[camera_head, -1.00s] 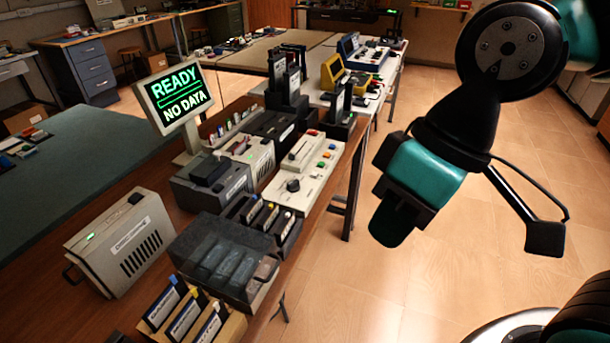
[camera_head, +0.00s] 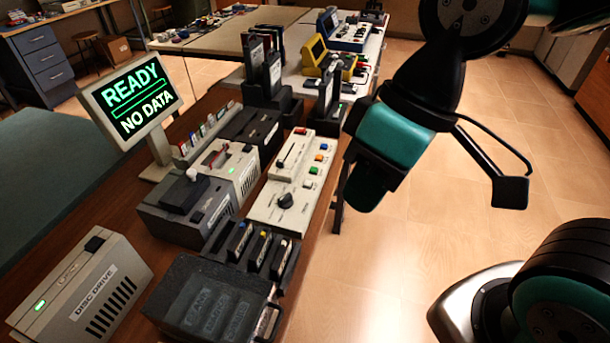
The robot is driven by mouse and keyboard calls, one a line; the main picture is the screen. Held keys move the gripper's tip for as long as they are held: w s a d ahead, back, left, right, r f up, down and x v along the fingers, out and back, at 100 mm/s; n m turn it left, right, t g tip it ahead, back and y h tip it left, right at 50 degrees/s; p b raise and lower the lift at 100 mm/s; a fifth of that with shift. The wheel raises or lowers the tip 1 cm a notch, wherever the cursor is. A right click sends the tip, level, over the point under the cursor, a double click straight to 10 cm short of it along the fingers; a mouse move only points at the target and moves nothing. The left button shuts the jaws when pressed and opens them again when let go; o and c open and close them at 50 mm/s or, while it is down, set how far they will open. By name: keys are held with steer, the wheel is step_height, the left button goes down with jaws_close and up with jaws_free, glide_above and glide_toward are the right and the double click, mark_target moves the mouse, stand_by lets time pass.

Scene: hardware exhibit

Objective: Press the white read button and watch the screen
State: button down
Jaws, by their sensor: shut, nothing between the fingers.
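The screen (camera_head: 132,100) on its stand at the left reads "READY" over "NO DATA" in green letters. The pale control panel (camera_head: 265,207) stands on the wooden bench, with a slider, a dark knob and a row of coloured buttons. A small white button (camera_head: 308,184) appears nearest me in that row, below the green one; its lettering is too small to read. My gripper (camera_head: 362,190) is shut and empty, to the right of the panel and apart from it. It points down, and its tips are partly hidden by its own body.
A disc drive (camera_head: 85,290) stands at the front left, and a dark box (camera_head: 205,305) at the front edge. Another grey drive unit (camera_head: 185,205) sits left of the panel. Black upright devices (camera_head: 265,75) stand behind. Open floor (camera_head: 400,260) lies to the right.

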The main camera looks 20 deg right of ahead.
steer(key=w+a+m+t+y+p, duration=0.1)
steer(key=w+a+m+p, duration=0.1)
steer(key=w+m, duration=0.45)
steer(key=m+t+p, duration=0.4)
steer(key=m+t, duration=0.2)
steer(key=m, duration=1.5)
glide_above(308, 184)
step_height(308, 184, down, 17)
steer(key=shift+r+n, duration=0.1)
steer(key=shift+n, duration=0.15)
steer(key=shift+a, duration=0.1)
step_height(308, 184, down, 9)
steer(key=b, duration=0.7)
steer(key=shift+b, duration=0.3)
steer(key=shift+f, duration=0.35)
